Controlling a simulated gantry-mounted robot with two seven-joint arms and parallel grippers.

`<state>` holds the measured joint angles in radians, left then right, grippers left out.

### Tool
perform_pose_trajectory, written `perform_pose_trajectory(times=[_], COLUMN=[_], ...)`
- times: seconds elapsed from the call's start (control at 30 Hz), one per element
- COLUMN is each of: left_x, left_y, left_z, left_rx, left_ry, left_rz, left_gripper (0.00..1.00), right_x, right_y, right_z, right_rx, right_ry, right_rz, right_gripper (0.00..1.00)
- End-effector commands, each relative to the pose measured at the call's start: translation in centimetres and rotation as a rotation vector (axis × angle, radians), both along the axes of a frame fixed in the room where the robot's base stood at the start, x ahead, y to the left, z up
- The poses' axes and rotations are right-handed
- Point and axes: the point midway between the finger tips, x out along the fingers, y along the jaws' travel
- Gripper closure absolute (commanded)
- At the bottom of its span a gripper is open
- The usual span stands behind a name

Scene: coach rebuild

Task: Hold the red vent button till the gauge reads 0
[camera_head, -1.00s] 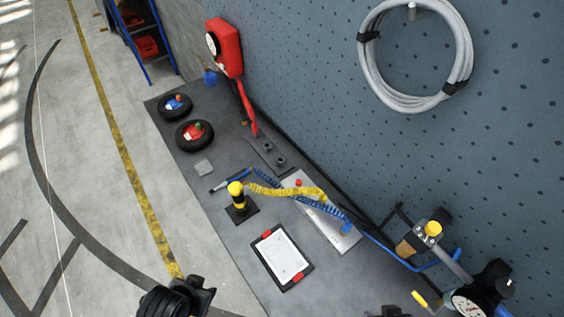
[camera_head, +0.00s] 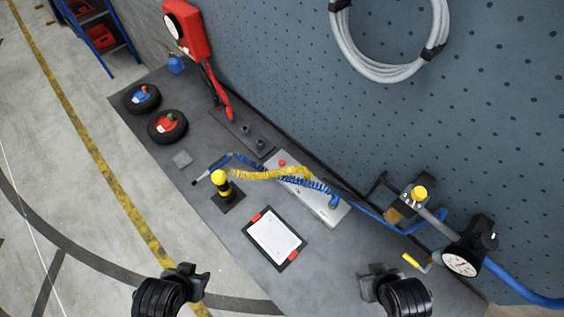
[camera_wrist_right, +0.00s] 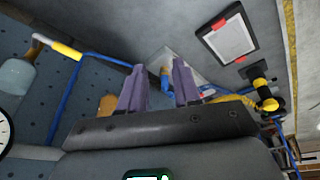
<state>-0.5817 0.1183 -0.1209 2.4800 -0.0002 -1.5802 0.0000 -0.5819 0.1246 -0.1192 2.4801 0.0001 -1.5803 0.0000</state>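A small red button (camera_head: 282,163) stands on a pale metal plate (camera_head: 325,212) on the bench, close to the yellow and blue coiled hoses. The round white gauge (camera_head: 461,263) is at the lower right on the blue pipe; its needle is too small to read. Part of a dial shows at the left edge of the right wrist view (camera_wrist_right: 4,132). My right gripper (camera_head: 382,281) is in front of the bench, well short of the button; its two fingers stand apart and empty in the wrist view (camera_wrist_right: 158,88). My left gripper (camera_head: 187,282) hangs at the lower left, touching nothing; its fingertips are unclear.
A white sheet in a black frame with red clips (camera_head: 274,239) lies on the bench. A yellow-capped post (camera_head: 221,184) and a yellow-knobbed valve (camera_head: 418,193) stand near the hoses. Two black wheels (camera_head: 167,126) are at the far left. The bench's front strip is fairly clear.

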Motion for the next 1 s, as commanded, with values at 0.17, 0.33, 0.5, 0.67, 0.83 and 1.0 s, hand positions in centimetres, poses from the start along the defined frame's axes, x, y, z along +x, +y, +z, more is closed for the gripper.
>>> perform_pose_trajectory(times=[0.17,0.33,0.5,0.67,0.83,1.0], left_x=[0.04,0.05,0.07,0.08,0.09,0.10], left_y=[0.20,0.23,0.23,0.14,-0.02,-0.08], left_z=[0.01,0.01,0.02,0.03,0.05,0.07], left_rx=[0.007,0.009,0.008,0.004,-0.002,-0.005], left_ry=[-0.001,-0.001,-0.002,-0.002,-0.002,-0.002], left_rz=[-0.004,-0.005,-0.004,-0.001,0.003,0.005], left_gripper=[0.61,0.61,0.61,0.61,0.61,0.61], right_x=[0.06,0.07,0.08,0.08,0.08,0.08], right_y=[0.14,0.23,0.25,0.25,0.19,0.06], right_z=[0.05,0.07,0.07,0.07,0.06,0.05], right_rx=[0.005,0.009,0.009,0.009,0.006,0.001], right_ry=[-0.001,-0.002,-0.002,-0.002,-0.002,-0.002], right_rz=[-0.003,-0.004,-0.004,-0.004,-0.002,0.001], right_gripper=[0.96,1.00,1.00,1.00,1.00,1.00])
